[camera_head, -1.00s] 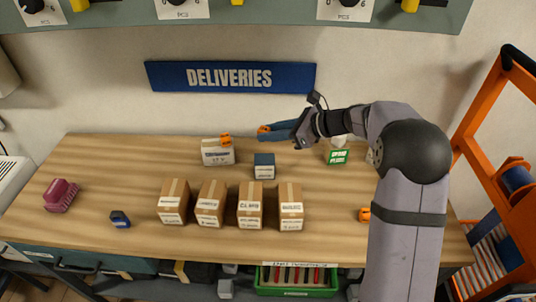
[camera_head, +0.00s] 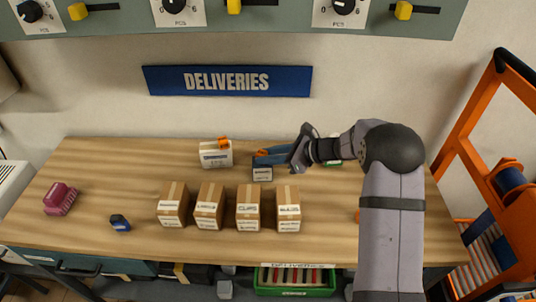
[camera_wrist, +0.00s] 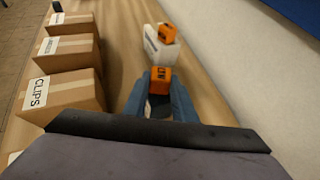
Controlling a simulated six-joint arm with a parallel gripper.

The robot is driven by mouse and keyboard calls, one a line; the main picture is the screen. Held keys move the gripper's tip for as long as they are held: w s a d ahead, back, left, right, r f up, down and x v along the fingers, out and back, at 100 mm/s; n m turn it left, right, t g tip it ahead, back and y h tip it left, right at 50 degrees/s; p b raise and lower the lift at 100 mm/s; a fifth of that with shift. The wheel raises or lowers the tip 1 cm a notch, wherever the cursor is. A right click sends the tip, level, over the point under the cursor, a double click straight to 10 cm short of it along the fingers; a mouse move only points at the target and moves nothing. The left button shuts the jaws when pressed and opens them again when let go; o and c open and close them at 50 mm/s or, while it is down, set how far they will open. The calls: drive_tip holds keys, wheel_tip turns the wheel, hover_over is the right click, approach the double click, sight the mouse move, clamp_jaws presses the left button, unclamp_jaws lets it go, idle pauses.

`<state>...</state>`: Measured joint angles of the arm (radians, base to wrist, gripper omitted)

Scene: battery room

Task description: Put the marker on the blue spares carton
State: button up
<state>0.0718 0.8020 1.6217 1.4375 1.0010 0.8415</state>
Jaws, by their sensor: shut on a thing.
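My gripper (camera_head: 264,157) is shut on a small orange block (camera_head: 261,152), which I take to be the marker. In the wrist view the block (camera_wrist: 160,79) sits between the blue fingertips and has dark lettering. The blue spares carton (camera_head: 262,175) stands on the bench, with its white-labelled front showing. My fingers and the block cover much of its top in the head view. The block is over or just behind the carton; I cannot tell whether they touch.
A white carton (camera_head: 216,160) with another orange block (camera_head: 223,142) on top stands close to the left. Several brown cartons (camera_head: 208,205) stand in front. A pink object (camera_head: 61,198) and a small dark blue object (camera_head: 120,222) lie at left. The wall is behind.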

drive_tip(key=shift+f, duration=0.15)
drive_tip(key=o, duration=1)
drive_tip(key=shift+r, duration=0.25)
drive_tip(key=shift+d, duration=0.3)
drive_tip(key=b+v, duration=0.3)
drive_tip(key=v, duration=0.8)
drive_tip(key=shift+s+d+r, duration=0.1)
drive_tip(key=shift+s+r, duration=0.05)
drive_tip(key=shift+s, duration=0.05)
